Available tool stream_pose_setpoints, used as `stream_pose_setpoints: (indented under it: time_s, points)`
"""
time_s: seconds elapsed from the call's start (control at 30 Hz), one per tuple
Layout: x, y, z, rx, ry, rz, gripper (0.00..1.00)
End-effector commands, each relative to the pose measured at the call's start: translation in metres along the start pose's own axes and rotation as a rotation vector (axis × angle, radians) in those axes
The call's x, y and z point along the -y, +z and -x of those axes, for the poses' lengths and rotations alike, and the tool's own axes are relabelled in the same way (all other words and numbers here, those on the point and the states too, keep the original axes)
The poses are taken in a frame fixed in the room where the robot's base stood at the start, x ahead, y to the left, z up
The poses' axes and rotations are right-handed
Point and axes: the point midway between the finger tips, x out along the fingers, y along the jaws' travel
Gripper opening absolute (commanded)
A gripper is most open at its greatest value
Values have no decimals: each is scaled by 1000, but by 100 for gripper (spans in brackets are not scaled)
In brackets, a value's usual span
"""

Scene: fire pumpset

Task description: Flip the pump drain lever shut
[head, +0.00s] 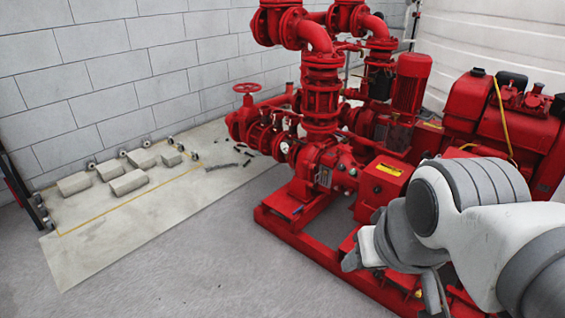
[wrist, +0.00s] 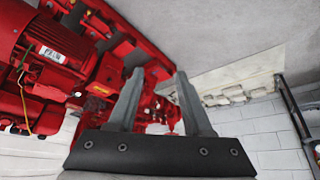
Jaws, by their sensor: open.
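The red pump (head: 318,168) stands on a red base frame (head: 290,232) in the middle of the head view. I cannot make out the drain lever in either view; it is too small to tell or hidden, and my arm covers part of the frame. My gripper (wrist: 158,76) shows in the wrist view with its two grey fingers apart and nothing between them. Behind the fingers the red pumpset appears tilted, with the red motor (wrist: 58,38) at the upper left. In the head view my gripper hangs above the near side of the base frame.
A red handwheel (head: 247,88) and valves stand left of the pump. A red engine (head: 500,115) fills the right. Several pale blocks (head: 128,181) lie on a light slab (head: 120,235) by the block wall (head: 110,70). The grey floor (head: 210,270) at front left is clear.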

Motion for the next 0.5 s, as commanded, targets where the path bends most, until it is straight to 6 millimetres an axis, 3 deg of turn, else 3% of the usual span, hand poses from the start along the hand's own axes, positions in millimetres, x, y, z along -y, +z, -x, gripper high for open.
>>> stream_pose_setpoints:
  time_s: [0.03, 0.27, 0.5]
  points:
    - [0, 0, 0, 0, 0, 0, 43]
    - [0, -8, 14, 0, 0, 0, 1]
    - [0, -33, 62, 0, 0, 0, 0]
